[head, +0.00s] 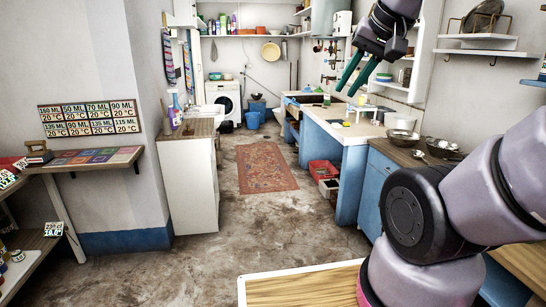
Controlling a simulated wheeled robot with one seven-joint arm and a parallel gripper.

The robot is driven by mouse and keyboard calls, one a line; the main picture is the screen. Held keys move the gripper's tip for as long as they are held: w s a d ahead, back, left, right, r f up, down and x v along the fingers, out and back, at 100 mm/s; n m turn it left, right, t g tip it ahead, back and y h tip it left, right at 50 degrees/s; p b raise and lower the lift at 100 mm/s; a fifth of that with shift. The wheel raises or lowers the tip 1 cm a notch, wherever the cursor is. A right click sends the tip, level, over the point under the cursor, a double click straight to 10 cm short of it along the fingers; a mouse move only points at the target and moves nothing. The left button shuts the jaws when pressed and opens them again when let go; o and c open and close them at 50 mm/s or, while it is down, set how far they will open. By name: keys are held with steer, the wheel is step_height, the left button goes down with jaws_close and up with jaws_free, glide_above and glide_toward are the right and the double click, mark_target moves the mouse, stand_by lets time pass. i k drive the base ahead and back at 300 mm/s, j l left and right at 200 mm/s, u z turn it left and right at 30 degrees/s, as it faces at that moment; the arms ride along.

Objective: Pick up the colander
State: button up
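Two metal bowl-shaped vessels sit on the wooden-topped blue counter at the right. The left one (403,138) is deeper and greyish; the right one (441,147) is shinier and lies close to my arm. Either could be the colander, but holes are too small to make out. My gripper (346,91) is raised in the air at upper right, above and left of these vessels and well apart from them. Its two green fingers are spread with a gap and nothing between them.
A blue-sided washtrough (335,130) runs along the right, with red containers (323,170) low beside it. A white cabinet (188,180) stands left. A patterned rug (265,167) lies on the open floor between. A wooden-topped surface (300,288) is close in front. Wall shelves (478,52) hang upper right.

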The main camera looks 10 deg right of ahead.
mark_target(441, 150)
steer(key=i, duration=1)
steer(key=i+j+z, duration=0.15)
steer(key=i, duration=0.85)
steer(key=i+z, duration=0.45)
steer(key=i+j+z, duration=0.15)
steer(key=i+z, duration=0.25)
steer(key=i, duration=0.25)
steer(key=i+z, duration=0.3)
steer(key=z, duration=0.2)
steer(key=i+z, duration=0.25)
steer(key=z, duration=0.2)
steer(key=i+j+z, duration=0.15)
steer(key=z, duration=0.35)
steer(key=i+j, duration=0.05)
steer(key=i, duration=0.1)
